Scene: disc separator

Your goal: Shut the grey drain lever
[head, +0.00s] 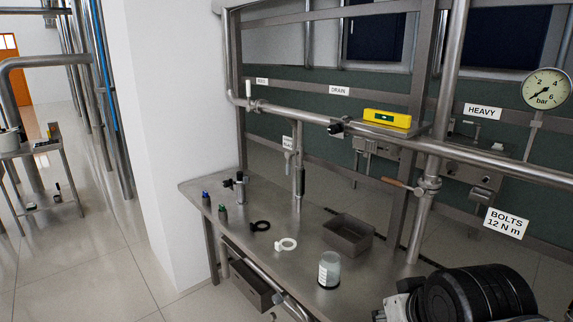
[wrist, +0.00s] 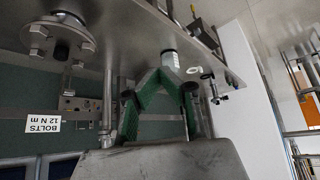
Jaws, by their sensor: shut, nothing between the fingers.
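The sign reading DRAIN (head: 339,90) hangs on the back frame in the head view. Below it on the horizontal pipe is a small black-ended fitting (head: 337,127). A dark grey grip (head: 301,182) hangs upright on a vertical pipe to its lower left. I cannot tell for sure which is the drain lever, or its exact angle. My gripper (wrist: 167,76) shows in the wrist view with green fingers, shut and empty, in front of the bench top. It touches no lever that I can see. My arm fills the lower right of the head view; the fingers are hidden there.
A brown-handled lever (head: 395,183) sits right on an upright pipe. The steel bench (head: 215,190) holds a grey tray (head: 348,235), a jar (head: 329,270), a black ring (head: 260,226), a white ring (head: 286,245) and small bottles. A yellow device (head: 387,118) rests above the pipe.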

